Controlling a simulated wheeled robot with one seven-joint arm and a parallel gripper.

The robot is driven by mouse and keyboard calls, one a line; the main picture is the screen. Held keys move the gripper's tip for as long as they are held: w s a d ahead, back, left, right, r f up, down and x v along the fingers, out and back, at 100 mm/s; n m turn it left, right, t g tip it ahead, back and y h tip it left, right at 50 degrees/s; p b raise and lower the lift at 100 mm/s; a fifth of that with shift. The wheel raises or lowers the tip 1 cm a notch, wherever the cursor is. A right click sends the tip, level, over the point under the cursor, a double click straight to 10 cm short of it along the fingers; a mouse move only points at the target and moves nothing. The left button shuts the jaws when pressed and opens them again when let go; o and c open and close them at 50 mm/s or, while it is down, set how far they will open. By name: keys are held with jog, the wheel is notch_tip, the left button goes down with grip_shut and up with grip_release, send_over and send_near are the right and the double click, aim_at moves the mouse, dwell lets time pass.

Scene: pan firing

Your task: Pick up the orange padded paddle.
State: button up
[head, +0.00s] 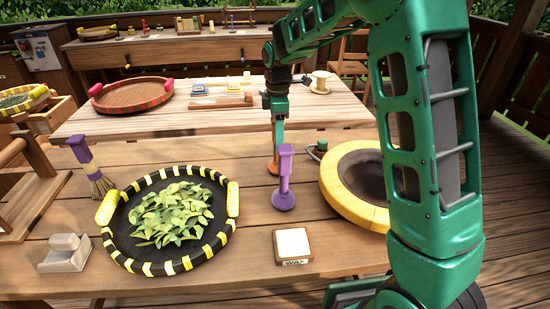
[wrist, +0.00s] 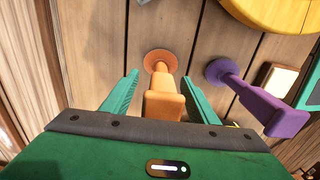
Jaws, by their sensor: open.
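The orange padded paddle (wrist: 162,103) stands on the wooden table in the wrist view, its round pad (wrist: 160,60) down and its handle pointing up toward me. My gripper (wrist: 159,80) is open, with one green finger on each side of the orange handle. I cannot tell whether either finger touches it. In the head view, the orange paddle (head: 277,137) stands under my gripper (head: 278,117), partly hidden behind a purple padded paddle (head: 285,180).
The purple paddle (wrist: 258,98) stands close right in the wrist view. In the head view, a black pan of green leaves (head: 136,250) lies left, a yellow-rimmed round pan (head: 345,200) right, and a wax block (head: 292,245) in front. A brush (head: 91,170) stands left.

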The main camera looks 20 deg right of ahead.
jog(key=shift+f, duration=0.1)
jog(key=shift+c, duration=0.6)
grip_shut()
notch_tip(320, 180, up, 18)
jog(key=c, duration=0.6)
grip_release()
grip_shut()
